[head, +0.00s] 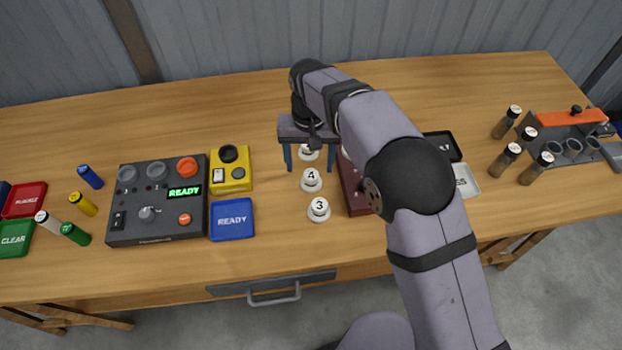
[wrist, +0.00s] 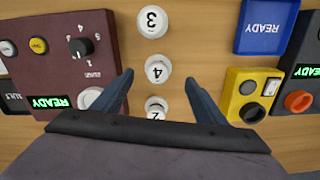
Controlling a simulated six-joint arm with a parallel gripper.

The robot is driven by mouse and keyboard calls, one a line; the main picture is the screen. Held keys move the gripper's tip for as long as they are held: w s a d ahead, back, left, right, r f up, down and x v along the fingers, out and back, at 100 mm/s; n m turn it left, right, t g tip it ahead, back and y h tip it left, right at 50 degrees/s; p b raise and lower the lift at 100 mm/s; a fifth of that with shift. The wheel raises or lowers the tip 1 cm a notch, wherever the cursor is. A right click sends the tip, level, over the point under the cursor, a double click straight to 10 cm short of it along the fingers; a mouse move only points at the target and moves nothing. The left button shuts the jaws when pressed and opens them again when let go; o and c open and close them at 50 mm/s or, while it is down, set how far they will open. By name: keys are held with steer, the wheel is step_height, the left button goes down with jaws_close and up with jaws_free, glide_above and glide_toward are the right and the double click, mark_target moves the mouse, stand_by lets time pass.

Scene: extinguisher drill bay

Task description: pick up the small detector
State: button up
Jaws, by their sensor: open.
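No object is plainly labelled as the small detector. The yellow box (head: 231,173) with a black round part and a small white panel may be it; it also shows in the wrist view (wrist: 238,92). My gripper (head: 309,168) is open and empty, left of centre on the table. It points down over a row of white round numbered pieces, right of the yellow box. In the wrist view its fingers (wrist: 158,82) stand either side of the row. Piece 4 (head: 311,180) and piece 3 (head: 319,210) are clear; piece 2 (wrist: 157,106) is partly hidden by my gripper.
A dark READY console (head: 150,225) and a blue READY tray (head: 232,231) stand left. A maroon console (wrist: 70,75) is close right of the row, mostly behind my arm. Several brown vials (head: 506,122) and a grey rack (head: 560,145) stand far right.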

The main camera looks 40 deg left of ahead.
mark_target(311, 175)
steer(key=shift+w+f+p, duration=0.2)
steer(key=shift+f+p, duration=1.15)
steer(key=shift+f, duration=2.05)
steer(key=c, duration=1.1)
